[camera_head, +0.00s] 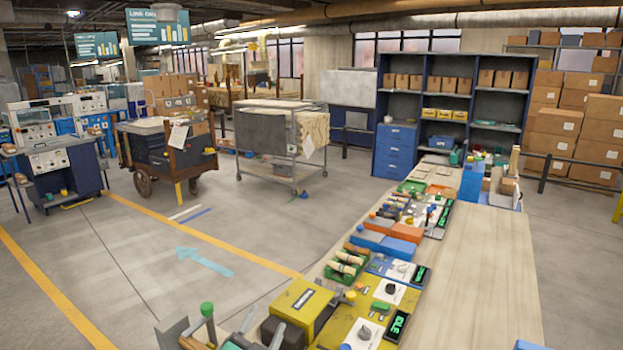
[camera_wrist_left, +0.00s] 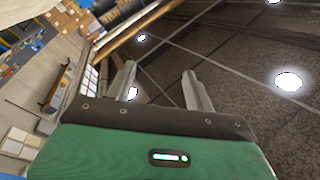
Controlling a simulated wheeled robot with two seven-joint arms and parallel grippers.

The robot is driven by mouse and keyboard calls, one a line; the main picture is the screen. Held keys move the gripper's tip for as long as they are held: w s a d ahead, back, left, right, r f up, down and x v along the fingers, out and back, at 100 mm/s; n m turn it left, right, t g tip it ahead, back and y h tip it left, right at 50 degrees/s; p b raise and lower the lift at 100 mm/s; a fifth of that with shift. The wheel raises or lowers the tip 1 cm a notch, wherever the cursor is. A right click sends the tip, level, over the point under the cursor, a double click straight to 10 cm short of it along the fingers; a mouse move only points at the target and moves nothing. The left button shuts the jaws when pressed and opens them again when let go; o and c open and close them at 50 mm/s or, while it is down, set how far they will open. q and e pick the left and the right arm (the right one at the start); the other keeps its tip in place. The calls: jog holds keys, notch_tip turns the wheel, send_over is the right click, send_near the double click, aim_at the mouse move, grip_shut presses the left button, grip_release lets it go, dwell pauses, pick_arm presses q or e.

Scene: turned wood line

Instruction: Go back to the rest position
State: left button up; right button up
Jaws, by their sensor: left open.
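My left gripper (camera_head: 264,324) shows at the bottom edge of the head view, pointing up, with its green body partly cut off. In the left wrist view its two grey fingers (camera_wrist_left: 160,86) stand well apart with nothing between them, against the ceiling. It is open and empty, in front of the near end of the workbench (camera_head: 470,285).
A yellow machine block (camera_head: 299,305) is close beside my left gripper. A green tray (camera_head: 345,266) with turned wood pieces lies beyond. The bench's right half is bare. A cart (camera_head: 165,160) and a blue shelf (camera_head: 396,150) stand farther back, with open floor to the left.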

pick_arm(q)
jog(key=s+a+f+n+g+y, duration=0.65)
jog(key=s+a+f, duration=0.35)
jog(key=s+f, duration=0.25)
jog(key=s+a+f+n+g+h, duration=0.1)
jog(key=s+a+f+g, duration=0.2)
jog(key=s, duration=0.7)
jog(key=s+f+n+g, duration=0.1)
jog(key=s+f+g, duration=0.4)
jog(key=s, duration=0.5)
notch_tip(320, 180, down, 30)
jog(key=s+g, duration=0.2)
jog(key=s+a+f+g, duration=0.1)
jog(key=s+a+f, duration=0.2)
jog(key=s+f, duration=1.5)
jog(key=shift+s+a+f, duration=0.2)
jog(key=shift+s+f, duration=0.15)
jog(key=shift+f, duration=0.45)
jog(key=shift+g, duration=0.25)
